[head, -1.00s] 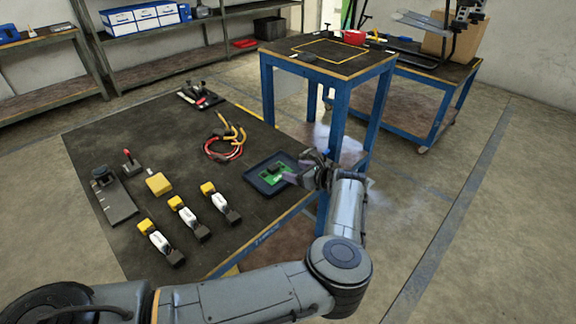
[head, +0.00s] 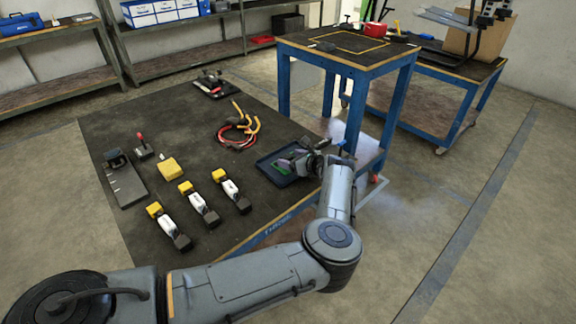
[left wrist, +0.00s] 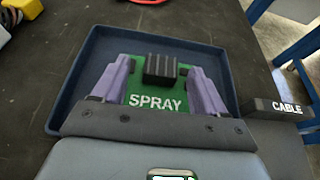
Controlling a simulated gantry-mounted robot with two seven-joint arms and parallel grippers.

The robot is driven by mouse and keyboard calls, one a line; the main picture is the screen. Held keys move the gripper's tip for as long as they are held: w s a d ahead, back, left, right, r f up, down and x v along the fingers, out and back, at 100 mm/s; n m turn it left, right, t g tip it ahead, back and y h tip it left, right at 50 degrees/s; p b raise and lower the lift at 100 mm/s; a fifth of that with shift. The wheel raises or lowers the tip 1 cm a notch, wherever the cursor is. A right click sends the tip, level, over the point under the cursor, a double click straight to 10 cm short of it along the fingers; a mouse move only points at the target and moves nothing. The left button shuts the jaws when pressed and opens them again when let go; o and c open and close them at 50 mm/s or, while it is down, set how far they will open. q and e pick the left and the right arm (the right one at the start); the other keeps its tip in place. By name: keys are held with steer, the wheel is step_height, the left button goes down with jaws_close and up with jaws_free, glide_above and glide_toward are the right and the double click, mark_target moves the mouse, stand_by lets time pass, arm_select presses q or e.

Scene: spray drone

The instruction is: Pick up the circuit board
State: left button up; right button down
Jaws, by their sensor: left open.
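The circuit board (head: 281,171) is green and lies in a dark blue tray (head: 265,167) at the table's right edge. In the left wrist view the board (left wrist: 150,111) carries the word SPRAY and a black ribbed block (left wrist: 160,69), and the tray (left wrist: 72,72) surrounds it. My left gripper (head: 290,164) is over the tray and hides part of the board. In the left wrist view its two purple fingers (left wrist: 159,72) are open, on either side of the black block. I cannot tell whether they touch the board. My right gripper is not in view.
Red and yellow cables (head: 240,130) lie behind the tray. A yellow box (head: 171,168) lies left of centre. A taller blue-legged table (head: 345,52) stands behind. A dark block marked CABLE (left wrist: 278,107) is right of the tray.

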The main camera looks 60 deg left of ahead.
arm_select(q)
steer(key=shift+a+f, duration=0.1)
steer(key=shift+a, duration=0.4)
steer(key=shift+d, duration=0.2)
steer(key=c, duration=1.2)
